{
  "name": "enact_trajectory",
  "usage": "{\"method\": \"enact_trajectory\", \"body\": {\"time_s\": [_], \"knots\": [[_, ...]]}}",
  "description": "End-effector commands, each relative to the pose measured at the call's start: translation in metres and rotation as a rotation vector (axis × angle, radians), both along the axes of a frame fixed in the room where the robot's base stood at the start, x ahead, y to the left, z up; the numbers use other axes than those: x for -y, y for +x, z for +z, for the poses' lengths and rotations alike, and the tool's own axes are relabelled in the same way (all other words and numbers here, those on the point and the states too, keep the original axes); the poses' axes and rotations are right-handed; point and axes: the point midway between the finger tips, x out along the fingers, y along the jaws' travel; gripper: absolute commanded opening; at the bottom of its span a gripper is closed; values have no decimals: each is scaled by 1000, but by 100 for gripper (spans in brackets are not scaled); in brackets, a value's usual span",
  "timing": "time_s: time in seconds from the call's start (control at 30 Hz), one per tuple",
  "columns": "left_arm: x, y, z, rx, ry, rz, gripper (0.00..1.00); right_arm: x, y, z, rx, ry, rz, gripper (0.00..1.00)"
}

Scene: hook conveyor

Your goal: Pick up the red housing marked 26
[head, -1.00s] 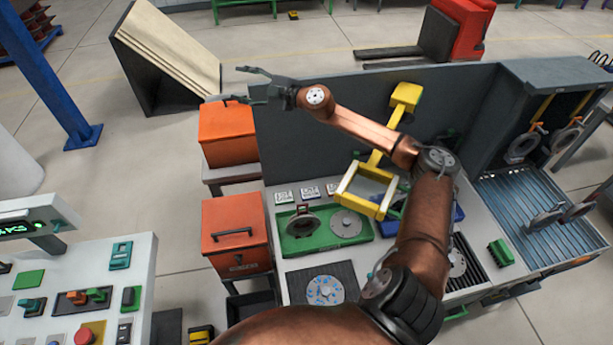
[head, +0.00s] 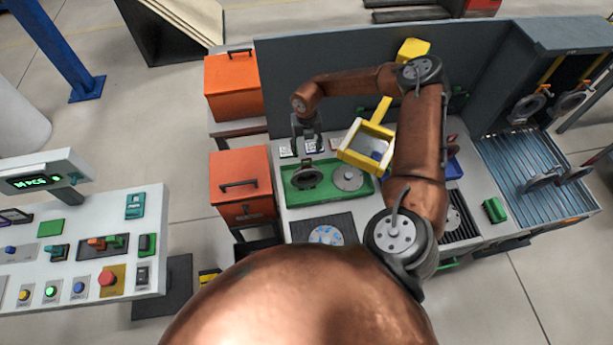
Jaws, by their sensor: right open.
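A ring-shaped housing (head: 306,180) stands at the left end of the green tray (head: 330,204) on the bench. It looks dark from here, and I cannot read a number on it. A grey disc (head: 348,179) lies to its right in the same tray. My right gripper (head: 309,152) points down just above and behind the housing, open. I cannot tell whether its fingers touch the housing. My left gripper is not in view.
A yellow frame (head: 346,154) stands close to the right of my right gripper. A dark panel (head: 280,95) rises behind the bench. Orange boxes (head: 240,163) stand at the left. A dark mat with a blue-marked disc (head: 326,235) lies in front.

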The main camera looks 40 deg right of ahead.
Motion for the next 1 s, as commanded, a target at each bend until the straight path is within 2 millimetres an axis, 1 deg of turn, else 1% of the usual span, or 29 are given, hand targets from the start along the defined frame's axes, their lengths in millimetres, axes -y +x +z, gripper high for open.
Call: {"method": "enact_trajectory", "body": {"time_s": [0.17, 0.27, 0.33, 0.43, 0.53, 0.7, 0.77, 1.0], "knots": [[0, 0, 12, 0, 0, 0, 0, -3, -4, -18, -2, 1, -1, 52], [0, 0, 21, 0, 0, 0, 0, -7, -7, -32, -1, 3, -1, 52], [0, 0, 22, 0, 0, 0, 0, -6, -7, -43, -1, 3, -3, 52], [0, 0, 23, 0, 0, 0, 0, -6, -6, -53, 1, 3, -4, 52], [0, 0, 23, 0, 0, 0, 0, -6, -6, -57, 2, 4, -4, 52], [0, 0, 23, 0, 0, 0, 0, -6, -6, -57, 2, 4, -4, 52], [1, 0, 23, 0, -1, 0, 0, -6, -6, -57, 2, 4, -4, 49], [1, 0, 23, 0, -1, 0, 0, -6, -6, -57, 2, 4, -4, 32]]}}
